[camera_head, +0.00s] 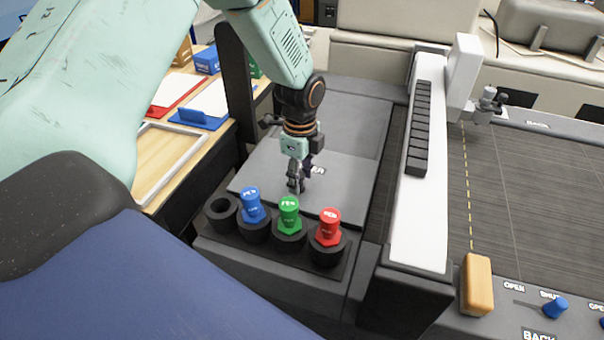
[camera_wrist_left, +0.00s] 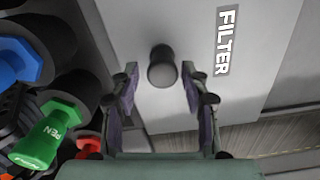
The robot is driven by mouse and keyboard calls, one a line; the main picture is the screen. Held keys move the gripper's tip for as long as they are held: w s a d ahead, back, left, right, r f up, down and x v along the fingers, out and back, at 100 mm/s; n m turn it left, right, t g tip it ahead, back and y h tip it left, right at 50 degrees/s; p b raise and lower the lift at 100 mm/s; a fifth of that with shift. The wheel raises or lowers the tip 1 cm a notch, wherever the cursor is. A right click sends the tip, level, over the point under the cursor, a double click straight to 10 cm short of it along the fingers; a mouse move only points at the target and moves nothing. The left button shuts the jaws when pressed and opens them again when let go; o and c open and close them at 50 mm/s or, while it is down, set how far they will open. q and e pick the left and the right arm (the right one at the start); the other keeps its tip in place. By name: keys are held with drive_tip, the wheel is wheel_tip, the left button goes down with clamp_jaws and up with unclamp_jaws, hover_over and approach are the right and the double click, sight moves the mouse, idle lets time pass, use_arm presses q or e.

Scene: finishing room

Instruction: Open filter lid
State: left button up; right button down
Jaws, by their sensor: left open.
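The filter lid (camera_head: 345,176) is a flat grey panel in the head view, lying shut behind the row of pens. In the left wrist view the lid (camera_wrist_left: 190,25) carries a "FILTER" label and a dark round knob (camera_wrist_left: 162,67). My left gripper (camera_head: 296,188) points down over the lid, and its fingers hide the knob in the head view. In the wrist view my left gripper (camera_wrist_left: 162,90) is open, one finger on each side of the knob, with gaps to both. I cannot tell how high the fingertips are above the lid. My right gripper is not in view.
Blue (camera_head: 252,205), green (camera_head: 289,216) and red (camera_head: 329,228) pens stand in black holders just in front of the lid; the leftmost holder (camera_head: 221,212) is empty. A white gantry (camera_head: 425,190) stands to the right. A wooden table with trays (camera_head: 168,160) is at left.

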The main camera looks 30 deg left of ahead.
use_arm(q)
drive_tip(key=shift+w+a+f, duration=0.1)
drive_tip(key=shift+a+f, duration=0.05)
drive_tip(key=shift+a, duration=0.05)
drive_tip(key=shift+a+f, duration=0.15)
drive_tip(key=shift+a, duration=0.3)
drive_tip(key=shift+c, duration=1.2)
drive_tip(key=shift+d, duration=0.4)
drive_tip(key=c, duration=0.4)
clamp_jaws()
